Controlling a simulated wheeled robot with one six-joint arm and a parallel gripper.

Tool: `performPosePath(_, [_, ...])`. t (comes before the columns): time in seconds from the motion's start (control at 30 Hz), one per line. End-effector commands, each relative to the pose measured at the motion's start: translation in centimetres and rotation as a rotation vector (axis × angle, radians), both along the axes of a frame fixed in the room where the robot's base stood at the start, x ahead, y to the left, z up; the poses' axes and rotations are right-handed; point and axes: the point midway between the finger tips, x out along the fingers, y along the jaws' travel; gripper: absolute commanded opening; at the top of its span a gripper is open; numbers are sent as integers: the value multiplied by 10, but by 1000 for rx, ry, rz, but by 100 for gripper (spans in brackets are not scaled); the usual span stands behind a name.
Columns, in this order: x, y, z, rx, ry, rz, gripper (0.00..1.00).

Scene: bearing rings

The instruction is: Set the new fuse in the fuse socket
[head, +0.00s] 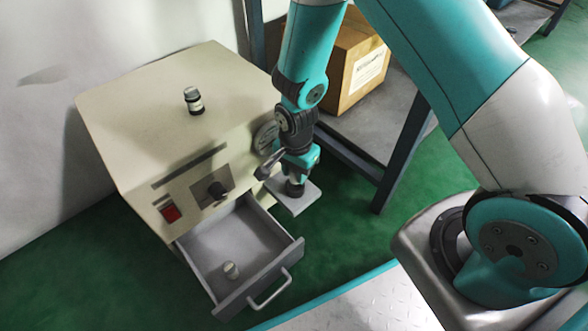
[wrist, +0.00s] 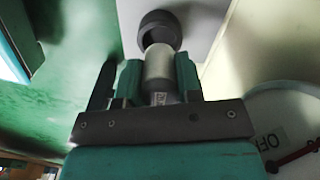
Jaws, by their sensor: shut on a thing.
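My gripper (head: 297,168) is over the small grey ledge (head: 303,198) at the right side of the beige cabinet. In the wrist view my gripper (wrist: 158,85) is shut on a pale cylindrical fuse (wrist: 158,62) with a darker marked band. A dark round socket (wrist: 160,22) stands on the ledge, and it also shows in the head view (head: 294,190). The fuse's far end overlaps the socket's near rim in the wrist view. I cannot tell whether it touches or enters the socket. The held fuse is hidden in the head view.
A black-and-white fuse-like piece (head: 193,100) stands on the cabinet top (head: 150,95). A dial marked OFF (wrist: 285,130) is close at right. A cardboard box (head: 350,75) sits behind.

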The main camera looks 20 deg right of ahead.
Motion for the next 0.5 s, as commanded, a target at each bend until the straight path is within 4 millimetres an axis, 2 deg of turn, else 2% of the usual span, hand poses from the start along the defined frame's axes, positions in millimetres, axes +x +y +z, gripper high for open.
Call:
performPosePath(0.03, [0, 0, -12, 0, 0, 1, 9])
performPosePath(0.13, [0, 1, -19, 1, -1, 2, 9])
performPosePath(0.5, [0, 2, -21, 1, -1, 5, 9])
